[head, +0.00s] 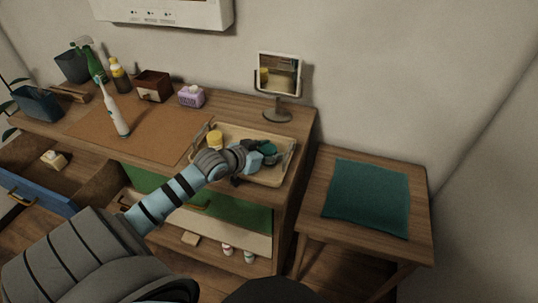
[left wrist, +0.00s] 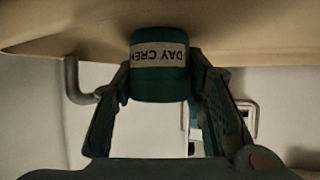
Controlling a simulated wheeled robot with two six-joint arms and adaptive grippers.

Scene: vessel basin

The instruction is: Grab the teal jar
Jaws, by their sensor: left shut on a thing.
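The teal jar (left wrist: 160,80) sits between the two fingers of my left gripper in the left wrist view. Its white label reads "DAY CRE" and appears upside down. My left gripper (head: 258,158) is shut on the jar, over the right half of the tray in the head view. The teal jar (head: 268,147) shows only in part there, beyond the fingers. Whether it touches the tray is hard to tell. My right gripper is not in view.
The beige tray (head: 282,175) also holds a yellow jar (head: 215,140) at its left. A mirror on a stand (head: 279,75) stands just behind the tray. A side table with a teal cloth (head: 367,197) is at the right. An open blue drawer (head: 35,190) juts out at the left.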

